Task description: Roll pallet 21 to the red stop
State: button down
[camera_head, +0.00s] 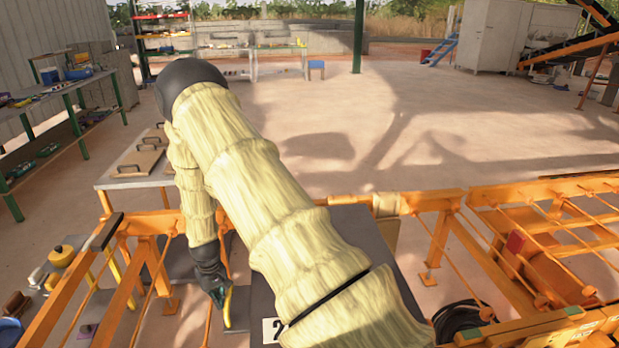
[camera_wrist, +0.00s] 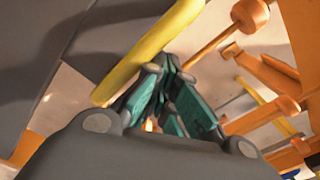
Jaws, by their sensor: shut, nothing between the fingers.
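A dark grey pallet (camera_head: 262,300) lies on the orange roller frame, largely hidden behind my arm. A white label on its near left edge shows a "2"; any further digit is hidden. A yellow bar (camera_head: 228,306) stands at the pallet's left side and crosses the upper middle of the wrist view (camera_wrist: 146,58). My gripper (camera_head: 220,297) is shut and empty, pointing down beside this bar. In the wrist view its teal fingers (camera_wrist: 168,68) come together close to the bar; I cannot tell if they touch it.
The orange roller frame (camera_head: 437,200) spans the foreground, with bars and rollers on the right. A table with handled wooden boards (camera_head: 137,162) stands behind it on the left. Shelves and benches line the back left. The concrete floor (camera_head: 480,115) beyond is clear.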

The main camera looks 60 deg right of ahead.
jog(key=shift+s+d+p, duration=0.75)
jog(key=shift+s+d, duration=1.35)
jog(key=shift+s, duration=0.3)
jog(key=shift+s+d+p, duration=0.7)
jog(key=shift+s+d, duration=1.35)
jog(key=shift+s, duration=0.4)
jog(key=shift+s+d+p, duration=0.75)
jog(key=shift+s+d, duration=1.35)
jog(key=shift+s, duration=0.3)
jog(key=shift+s+d+p, duration=1.1)
jog(key=shift+s+d, duration=1.3)
jog(key=shift+s, duration=0.4)
jog(key=shift+s+d+p, duration=1.05)
jog(key=shift+s+d, duration=1.3)
jog(key=shift+s, duration=0.45)
jog(key=shift+s+d+p, duration=1.1)
jog(key=shift+s+d, duration=1.3)
jog(key=shift+s, duration=0.4)
